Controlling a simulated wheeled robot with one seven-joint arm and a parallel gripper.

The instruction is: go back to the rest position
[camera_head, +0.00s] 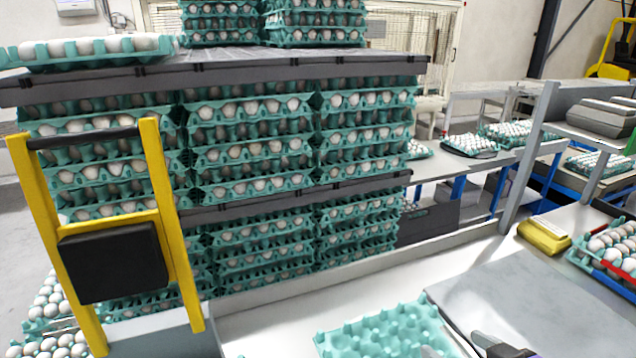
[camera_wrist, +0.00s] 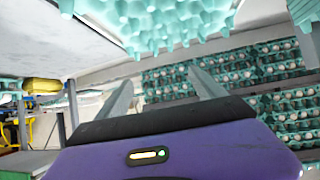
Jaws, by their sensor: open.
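My gripper (camera_wrist: 164,84) shows in the wrist view with its two grey fingers spread apart and nothing between them. In the head view only small grey parts that look like my gripper (camera_head: 490,345) show at the bottom edge, to the right of an empty teal egg tray (camera_head: 375,335). That tray lies on the white worktop (camera_head: 290,322). A teal tray also shows at the top of the wrist view (camera_wrist: 160,20), apart from the fingers.
Tall stacks of filled egg trays (camera_head: 250,155) stand beyond the worktop's raised edge. A yellow frame (camera_head: 170,220) stands at left. A grey panel (camera_head: 530,295), a yellow packet (camera_head: 544,236) and a filled egg tray (camera_head: 610,250) lie at right.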

